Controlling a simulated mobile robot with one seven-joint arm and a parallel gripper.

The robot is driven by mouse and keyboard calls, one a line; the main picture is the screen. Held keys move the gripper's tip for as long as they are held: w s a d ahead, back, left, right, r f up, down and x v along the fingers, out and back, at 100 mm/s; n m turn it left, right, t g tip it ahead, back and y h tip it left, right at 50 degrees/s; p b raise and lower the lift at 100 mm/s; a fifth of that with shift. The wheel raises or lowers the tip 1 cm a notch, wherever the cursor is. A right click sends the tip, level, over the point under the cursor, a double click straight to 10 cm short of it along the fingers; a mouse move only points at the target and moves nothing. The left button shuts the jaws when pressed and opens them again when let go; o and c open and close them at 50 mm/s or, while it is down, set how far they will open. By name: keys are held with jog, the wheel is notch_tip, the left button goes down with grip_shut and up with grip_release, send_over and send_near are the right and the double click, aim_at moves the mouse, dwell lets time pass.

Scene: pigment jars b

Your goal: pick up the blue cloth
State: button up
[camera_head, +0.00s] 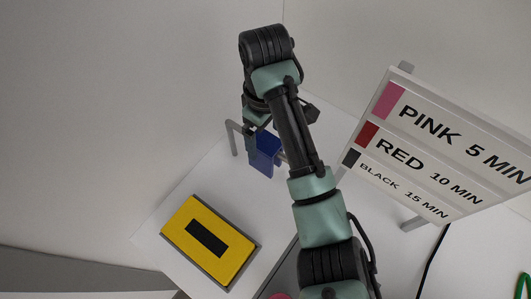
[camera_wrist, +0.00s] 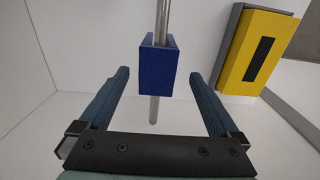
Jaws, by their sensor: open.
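The blue cloth (camera_wrist: 158,72) hangs folded over a metal rail (camera_wrist: 154,110) and looks like a stiff blue block. In the head view the cloth (camera_head: 265,156) shows beside my gripper, partly behind my arm. My gripper (camera_wrist: 159,76) is open and empty in the wrist view, with one dark finger on each side of the cloth in the picture. A gap shows between each finger and the cloth. I cannot tell how far the cloth lies beyond the fingertips.
A yellow pad with a black bar (camera_head: 210,240) lies on the white table (camera_head: 165,215), left of my arm. A sign board (camera_head: 440,150) reading PINK, RED and BLACK with minutes stands to the right. Pale walls stand close behind the rail.

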notch_tip(320, 180, down, 2)
jog(key=shift+w+f, duration=0.15)
jog(key=shift+f, duration=0.1)
notch_tip(320, 180, down, 5)
jog(key=shift+r+p, duration=0.1)
jog(key=shift+p, duration=0.7)
jog(key=shift+c, duration=0.3)
jog(key=c, duration=1.4)
